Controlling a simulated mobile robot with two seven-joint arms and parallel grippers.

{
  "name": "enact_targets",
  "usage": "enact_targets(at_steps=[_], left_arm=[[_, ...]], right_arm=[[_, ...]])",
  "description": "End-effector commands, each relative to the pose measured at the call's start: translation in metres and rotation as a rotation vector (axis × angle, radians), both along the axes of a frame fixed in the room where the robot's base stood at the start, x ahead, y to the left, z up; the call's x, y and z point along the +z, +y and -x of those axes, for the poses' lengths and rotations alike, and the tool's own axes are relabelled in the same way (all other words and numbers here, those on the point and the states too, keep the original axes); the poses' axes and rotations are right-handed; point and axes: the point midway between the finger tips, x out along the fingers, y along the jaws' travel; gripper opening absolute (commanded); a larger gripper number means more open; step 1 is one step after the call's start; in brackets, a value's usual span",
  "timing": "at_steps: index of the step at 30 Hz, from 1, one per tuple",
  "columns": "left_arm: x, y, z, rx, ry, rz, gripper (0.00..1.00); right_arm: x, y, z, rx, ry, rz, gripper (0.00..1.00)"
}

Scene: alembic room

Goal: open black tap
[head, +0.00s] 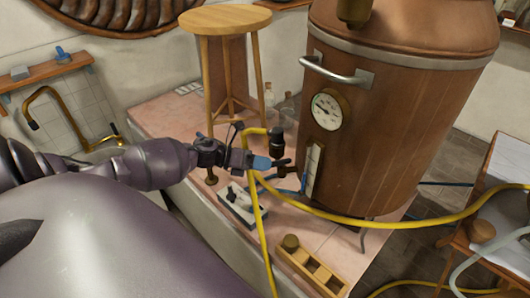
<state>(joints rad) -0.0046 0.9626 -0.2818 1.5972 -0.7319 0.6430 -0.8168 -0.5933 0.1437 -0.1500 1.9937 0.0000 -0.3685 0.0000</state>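The black tap (285,170) sticks out from the lower left side of the copper still (400,130), beside the sight gauge. A black upright cylinder (277,142) stands just above it; I cannot tell if it is part of the tap. My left gripper (265,163) reaches in from the left, its blue fingertip close to the tap's left end. I cannot tell if it touches the tap, or whether the fingers are open or shut. The large purple-grey shape at bottom left is my own body. My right gripper is not in view.
A yellow hose (340,216) runs past the tap and to the right. A wooden stool (226,20) stands behind on the pink tiled platform. A small white device (240,205) and a wooden rack (311,270) lie in front. A dial (327,110) is on the still.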

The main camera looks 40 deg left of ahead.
Motion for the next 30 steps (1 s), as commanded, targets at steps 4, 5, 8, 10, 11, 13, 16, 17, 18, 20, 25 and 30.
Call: enact_targets(at_steps=[4, 5, 8, 10, 11, 13, 16, 17, 18, 20, 25, 30], left_arm=[[0.005, 0.018, 0.016, 0.002, 0.004, -0.004, 0.29], [0.006, 0.022, 0.020, 0.002, 0.004, -0.003, 0.29], [0.012, 0.036, 0.032, 0.001, 0.004, -0.004, 0.29], [0.015, 0.045, 0.039, 0.003, 0.003, -0.003, 0.29], [0.016, 0.049, 0.043, 0.002, 0.003, -0.002, 0.29], [0.019, 0.056, 0.049, 0.001, 0.003, -0.003, 0.29], [0.022, 0.064, 0.056, 0.001, 0.003, -0.002, 0.29], [0.023, 0.066, 0.058, 0.001, 0.002, -0.002, 0.29], [0.024, 0.068, 0.059, 0.001, 0.002, -0.002, 0.29], [0.025, 0.070, 0.061, 0.001, 0.002, -0.001, 0.29], [0.026, 0.072, 0.063, 0.001, 0.001, -0.002, 0.29], [0.026, 0.072, 0.063, 0.001, 0.001, -0.002, 0.29]], right_arm=[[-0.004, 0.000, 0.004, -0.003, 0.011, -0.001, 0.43], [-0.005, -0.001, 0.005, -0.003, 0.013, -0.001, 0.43], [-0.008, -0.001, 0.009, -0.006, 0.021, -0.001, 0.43], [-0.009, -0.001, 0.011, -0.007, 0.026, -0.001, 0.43], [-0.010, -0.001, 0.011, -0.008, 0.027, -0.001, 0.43], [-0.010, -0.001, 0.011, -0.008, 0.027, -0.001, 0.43], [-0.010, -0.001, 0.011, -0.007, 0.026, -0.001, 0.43], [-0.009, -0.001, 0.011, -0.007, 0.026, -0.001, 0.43], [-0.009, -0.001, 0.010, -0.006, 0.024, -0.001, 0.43], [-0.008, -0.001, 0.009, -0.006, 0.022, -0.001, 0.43], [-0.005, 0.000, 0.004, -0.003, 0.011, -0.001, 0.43], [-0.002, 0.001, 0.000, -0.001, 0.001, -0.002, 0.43]])
